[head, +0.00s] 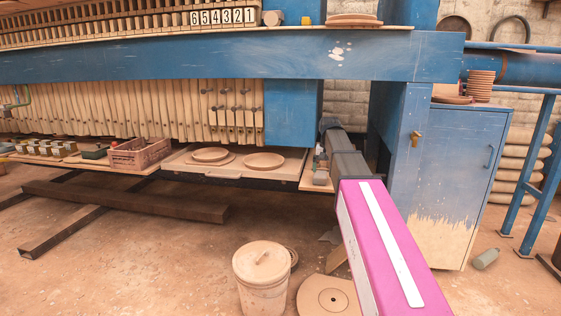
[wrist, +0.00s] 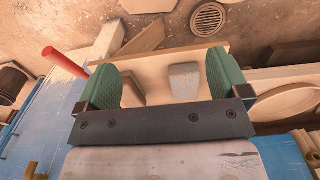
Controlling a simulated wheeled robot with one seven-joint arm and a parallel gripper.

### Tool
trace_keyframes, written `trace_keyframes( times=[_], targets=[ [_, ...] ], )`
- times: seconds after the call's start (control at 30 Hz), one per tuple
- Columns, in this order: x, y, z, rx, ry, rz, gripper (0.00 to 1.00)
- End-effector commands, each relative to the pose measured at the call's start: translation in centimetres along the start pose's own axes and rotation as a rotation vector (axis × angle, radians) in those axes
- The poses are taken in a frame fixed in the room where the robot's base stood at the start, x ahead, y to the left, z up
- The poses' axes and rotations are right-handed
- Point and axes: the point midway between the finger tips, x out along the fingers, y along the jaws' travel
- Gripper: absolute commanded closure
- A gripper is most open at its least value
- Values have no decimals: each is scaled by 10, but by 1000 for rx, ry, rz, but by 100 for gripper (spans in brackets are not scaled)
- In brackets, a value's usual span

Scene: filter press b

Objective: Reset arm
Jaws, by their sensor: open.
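My gripper (wrist: 162,82) is open in the wrist view, with its two green pads wide apart and nothing held between them. A small wooden board (wrist: 150,68) lies beyond the pads, with a grey block (wrist: 185,82) on it, seen in the gap between them. In the head view my pink and dark grey arm reaches forward to the press, ending beside the same board (head: 312,184) and grey block (head: 321,178). The gripper itself is hard to make out there. I cannot tell whether it touches anything.
A blue beam (head: 220,58) runs above the arm's end. A blue cabinet (head: 455,180) stands to the right. A tray with round discs (head: 264,161) and a crate (head: 139,152) lie to the left. A lidded bucket (head: 262,280) stands on the floor nearby. Open floor lies at the left front.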

Motion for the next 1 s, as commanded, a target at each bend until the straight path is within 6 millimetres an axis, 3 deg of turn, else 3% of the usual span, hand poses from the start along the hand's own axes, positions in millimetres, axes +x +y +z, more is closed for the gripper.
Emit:
trace_keyframes(
  times=[0.27, 0.53, 0.67, 1.0],
  targets=[
    [38, 3, 18, -16, -1, 0, 6],
    [95, 9, 47, -42, -2, 0, 6],
    [138, 14, 74, -62, -3, 0, 6],
    [247, 32, 164, -127, -2, 0, 6]
  ],
)
